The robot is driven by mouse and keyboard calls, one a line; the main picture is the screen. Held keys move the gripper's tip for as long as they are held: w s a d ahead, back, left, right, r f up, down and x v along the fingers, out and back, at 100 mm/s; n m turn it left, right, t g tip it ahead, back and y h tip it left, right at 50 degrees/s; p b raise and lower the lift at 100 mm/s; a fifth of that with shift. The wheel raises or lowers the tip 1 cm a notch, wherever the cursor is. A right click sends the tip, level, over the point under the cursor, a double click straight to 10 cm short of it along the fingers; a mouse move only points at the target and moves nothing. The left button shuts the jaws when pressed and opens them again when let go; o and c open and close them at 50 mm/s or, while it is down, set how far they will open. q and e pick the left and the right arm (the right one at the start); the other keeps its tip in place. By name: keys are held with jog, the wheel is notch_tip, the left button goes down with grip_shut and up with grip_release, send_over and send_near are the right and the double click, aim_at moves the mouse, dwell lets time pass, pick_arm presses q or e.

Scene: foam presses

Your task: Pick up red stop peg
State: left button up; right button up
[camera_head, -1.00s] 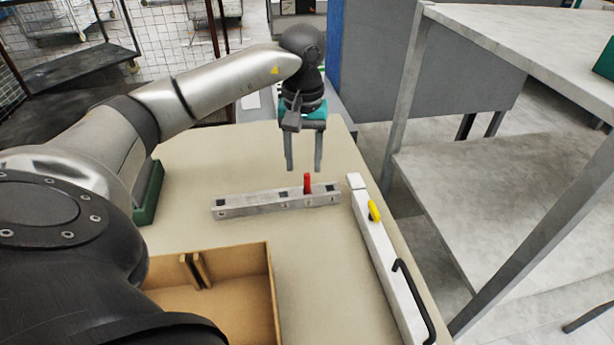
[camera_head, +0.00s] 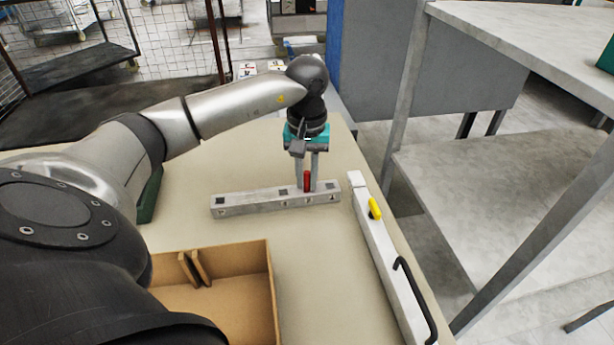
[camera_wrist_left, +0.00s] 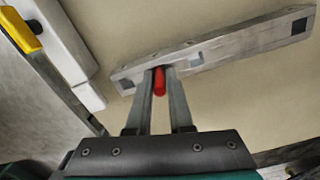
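The red stop peg (camera_head: 306,181) stands upright in a grey metal bar (camera_head: 250,203) with several square holes, near the bar's right end. My left gripper (camera_head: 307,184) points down over the bar, its two fingers close on either side of the peg, shut on it. In the left wrist view the peg (camera_wrist_left: 159,82) shows red between the fingertips, and the bar (camera_wrist_left: 235,45) runs behind it. The peg's lower end is hidden in the bar. My right gripper is not in view.
A white bar with a yellow tab (camera_head: 375,208) and a black handle (camera_head: 414,300) lies along the table's right edge. A cardboard box (camera_head: 272,290) stands in front. A green container (camera_head: 149,195) is partly behind my left arm. The table (camera_head: 320,270) between is bare.

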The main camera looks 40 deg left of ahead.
pick_arm(q)
grip_shut()
jog(key=shift+r, duration=0.1)
